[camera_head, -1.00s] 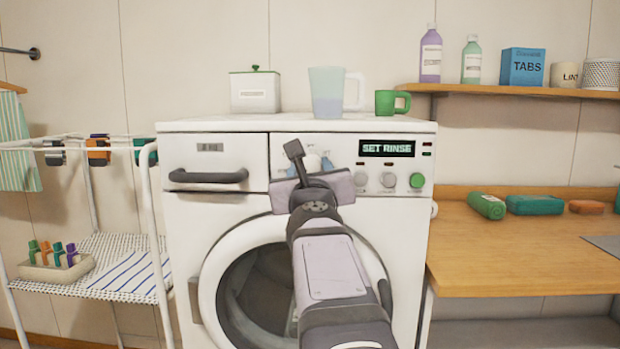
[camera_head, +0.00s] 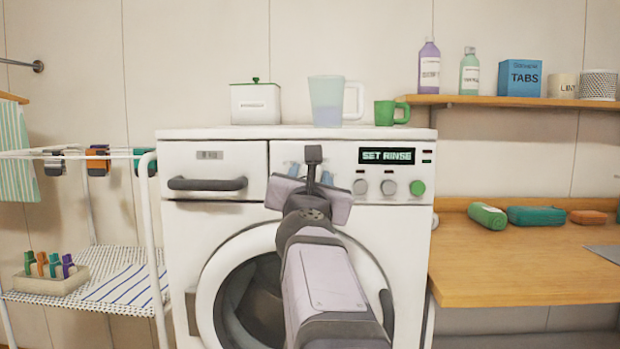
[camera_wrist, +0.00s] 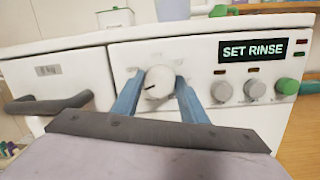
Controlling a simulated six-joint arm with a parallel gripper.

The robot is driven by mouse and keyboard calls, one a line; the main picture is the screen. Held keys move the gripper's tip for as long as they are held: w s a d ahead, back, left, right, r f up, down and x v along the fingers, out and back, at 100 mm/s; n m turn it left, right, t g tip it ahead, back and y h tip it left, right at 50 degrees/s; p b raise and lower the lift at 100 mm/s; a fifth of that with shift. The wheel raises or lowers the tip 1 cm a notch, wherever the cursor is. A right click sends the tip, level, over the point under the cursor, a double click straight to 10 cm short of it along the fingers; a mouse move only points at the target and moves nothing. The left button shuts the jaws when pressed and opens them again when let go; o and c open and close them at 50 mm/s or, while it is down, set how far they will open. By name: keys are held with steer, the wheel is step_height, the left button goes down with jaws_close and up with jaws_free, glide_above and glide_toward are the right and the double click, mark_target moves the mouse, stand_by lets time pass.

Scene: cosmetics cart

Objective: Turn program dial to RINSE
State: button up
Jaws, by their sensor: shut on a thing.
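The white program dial (camera_wrist: 160,86) is on the washer's front panel, left of the display (camera_wrist: 253,49), which reads SET RINSE. The dial's dark pointer mark points to the left and slightly down in the wrist view. My gripper (camera_wrist: 172,88) has its two blue fingers on either side of the dial and is shut on it. In the head view my gripper (camera_head: 306,170) and wrist hide most of the dial. The display (camera_head: 387,156) also reads SET RINSE there. The small labels around the dial are too blurred to read.
Grey knobs (camera_head: 389,187) and a green button (camera_head: 417,188) sit right of the dial. A drawer handle (camera_head: 207,184) juts out on the left. A jug (camera_head: 326,100), green mug (camera_head: 391,112) and white canister (camera_head: 256,103) stand on top.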

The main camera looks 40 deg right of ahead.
steer(key=shift+r, duration=0.15)
steer(key=o, duration=1)
steer(key=shift+o, duration=0.2)
step_height(320, 180, up, 10)
steer(key=p, duration=0.9)
